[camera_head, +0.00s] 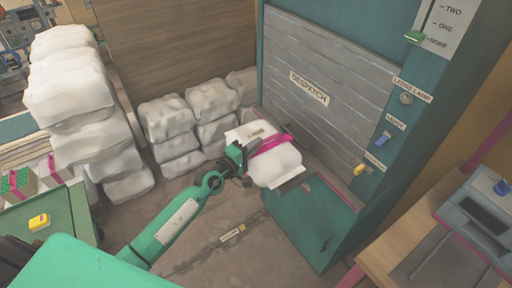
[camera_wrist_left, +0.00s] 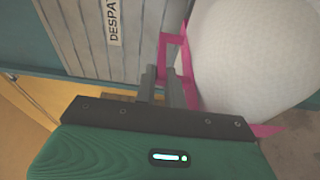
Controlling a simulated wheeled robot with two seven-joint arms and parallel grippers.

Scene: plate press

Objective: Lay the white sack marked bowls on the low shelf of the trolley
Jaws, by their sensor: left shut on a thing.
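A white sack (camera_head: 280,167) with a pink strap (camera_head: 270,143) hangs at my left gripper (camera_head: 246,166), in front of the despatch shutter. In the left wrist view the fingers of my left gripper (camera_wrist_left: 168,85) are shut on the pink strap (camera_wrist_left: 172,42), beside the rounded white sack (camera_wrist_left: 255,50). A small label shows on the pale part of the sack, but I cannot read it. No trolley can be made out for sure in either view. My right gripper is not in view.
A ribbed shutter marked DESPATCH (camera_head: 325,80) stands behind the sack, with a teal box front (camera_head: 310,220) below it. White sacks are piled at the left (camera_head: 70,90) and along the back wall (camera_head: 168,130). A wooden bench (camera_head: 405,245) is at the right. Floor (camera_head: 215,255) shows between.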

